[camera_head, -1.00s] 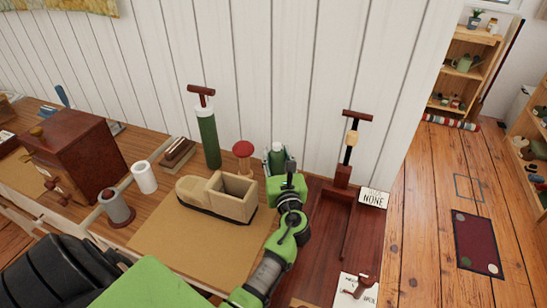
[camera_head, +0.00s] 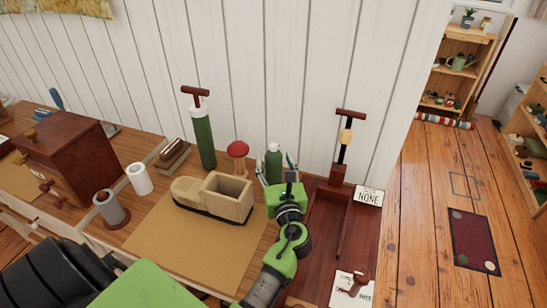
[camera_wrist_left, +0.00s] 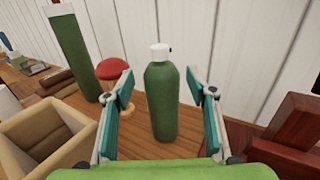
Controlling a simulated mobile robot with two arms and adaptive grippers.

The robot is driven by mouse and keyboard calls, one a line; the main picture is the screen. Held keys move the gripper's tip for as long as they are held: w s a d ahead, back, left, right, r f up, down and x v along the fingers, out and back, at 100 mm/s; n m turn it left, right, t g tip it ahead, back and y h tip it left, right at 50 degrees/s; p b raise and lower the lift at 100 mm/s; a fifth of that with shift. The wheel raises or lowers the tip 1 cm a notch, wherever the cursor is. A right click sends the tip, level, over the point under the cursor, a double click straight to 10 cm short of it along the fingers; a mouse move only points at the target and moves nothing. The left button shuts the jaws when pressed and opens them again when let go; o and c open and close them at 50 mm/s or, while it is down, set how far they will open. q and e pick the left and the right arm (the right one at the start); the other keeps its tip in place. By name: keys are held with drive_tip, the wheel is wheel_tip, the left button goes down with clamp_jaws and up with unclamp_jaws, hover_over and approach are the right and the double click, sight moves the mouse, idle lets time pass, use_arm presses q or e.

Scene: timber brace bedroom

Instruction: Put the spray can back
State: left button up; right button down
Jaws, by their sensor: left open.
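The spray can (camera_head: 274,163) is a green bottle with a white cap in the wrist view (camera_wrist_left: 161,105). It stands upright on the wooden bench top by the wall, right of a red mushroom-shaped knob. My left gripper (camera_head: 277,172) is open in front of the can. In the left wrist view its teal-padded fingers (camera_wrist_left: 160,98) are spread to either side of the can, with clear gaps between pads and can. The can's lower part is hidden by the gripper in the head view. My right gripper is not in view.
A tan boot-shaped box (camera_head: 232,208) stands left of the gripper, with the red mushroom knob (camera_head: 238,149) and a tall green pump (camera_head: 204,137) behind. A dark red wooden stand (camera_head: 327,215) is close on the right. The tan mat (camera_head: 185,245) is mostly bare.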

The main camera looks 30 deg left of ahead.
use_arm(q)
drive_tip(key=v, duration=0.4)
drive_tip(key=shift+s, duration=0.1)
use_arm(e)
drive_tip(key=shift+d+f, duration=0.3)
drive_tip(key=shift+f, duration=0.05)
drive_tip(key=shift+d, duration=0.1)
